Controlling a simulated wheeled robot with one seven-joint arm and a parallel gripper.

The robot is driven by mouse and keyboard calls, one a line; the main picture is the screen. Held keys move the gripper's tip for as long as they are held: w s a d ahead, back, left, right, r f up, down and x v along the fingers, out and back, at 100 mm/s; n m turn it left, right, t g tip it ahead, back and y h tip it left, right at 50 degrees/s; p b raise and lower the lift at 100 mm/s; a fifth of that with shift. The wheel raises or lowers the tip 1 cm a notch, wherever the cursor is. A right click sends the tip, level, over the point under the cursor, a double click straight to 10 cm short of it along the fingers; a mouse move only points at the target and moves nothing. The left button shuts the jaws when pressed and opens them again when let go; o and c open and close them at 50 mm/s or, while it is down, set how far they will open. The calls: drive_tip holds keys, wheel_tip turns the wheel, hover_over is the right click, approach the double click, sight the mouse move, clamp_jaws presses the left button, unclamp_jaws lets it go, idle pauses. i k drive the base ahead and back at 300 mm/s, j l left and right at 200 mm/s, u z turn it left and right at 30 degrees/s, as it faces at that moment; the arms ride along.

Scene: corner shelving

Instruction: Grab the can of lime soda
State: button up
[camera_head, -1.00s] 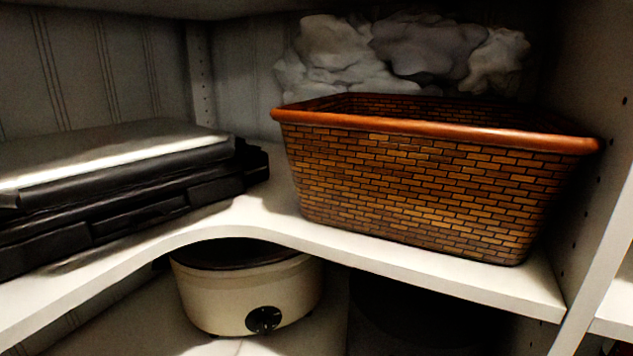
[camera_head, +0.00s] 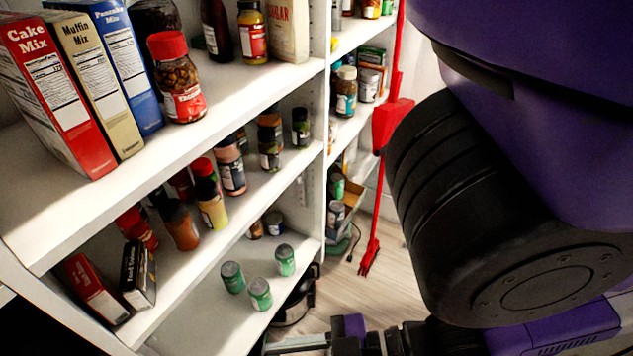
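Three small green cans with grey tops stand on the low white shelf: one at the left (camera_head: 232,278), one in front (camera_head: 260,295) and one at the right (camera_head: 285,260). Their labels are too small to read, so I cannot tell which is lime soda. My gripper (camera_head: 285,346) shows at the bottom edge, pointing left, below the cans in the picture and apart from them. Part of it is cut off by the frame. I cannot tell whether its fingers are open or shut, and I see nothing held.
Upper shelves hold boxes such as the Cake Mix (camera_head: 62,95), a red-lidded jar (camera_head: 176,80) and several bottles. A white upright (camera_head: 317,130) divides the shelving. A red-handled tool (camera_head: 385,130) stands beyond it. My purple and black arm covers the right side.

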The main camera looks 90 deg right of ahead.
sight(336, 183)
drive_tip(key=k+l+z, duration=0.1)
drive_tip(key=z, duration=0.35)
drive_tip(key=k+l+z, duration=0.1)
drive_tip(key=l+z, duration=0.15)
drive_tip(key=z, duration=1.35)
drive_tip(key=l+z, duration=0.3)
drive_tip(key=l, duration=0.15)
drive_tip(key=l+z, duration=0.35)
drive_tip(key=i+l, duration=0.05)
